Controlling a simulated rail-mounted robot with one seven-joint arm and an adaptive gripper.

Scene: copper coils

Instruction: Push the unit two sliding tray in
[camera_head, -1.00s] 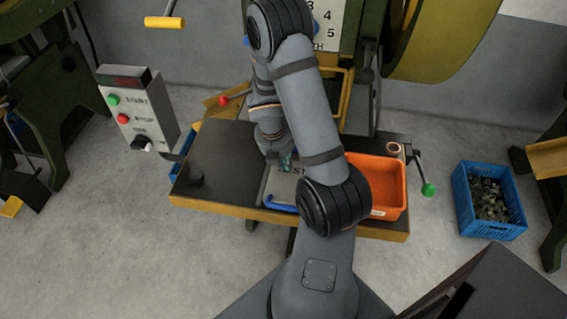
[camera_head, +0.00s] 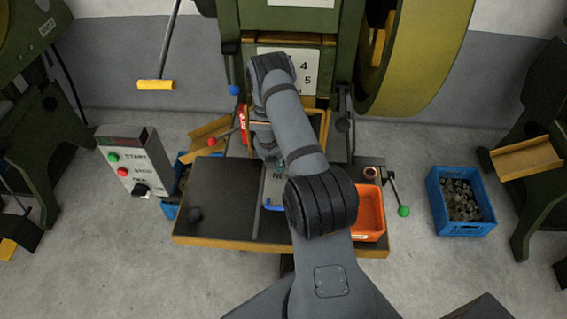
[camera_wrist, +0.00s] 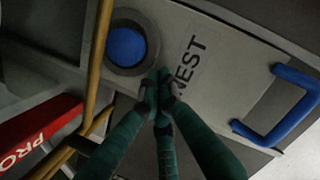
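The sliding tray is a flat grey plate marked NEST (camera_wrist: 225,60) with a blue U-shaped handle (camera_wrist: 292,112) at its right end in the wrist view. A round blue disc (camera_wrist: 126,47) sits in a dark ring at its other end.
A yellow rail (camera_wrist: 97,65) and red PRO-marked part (camera_wrist: 38,133) lie near the fingers. A control box (camera_head: 135,160) stands left; a blue crate (camera_head: 460,201) is on the floor right.

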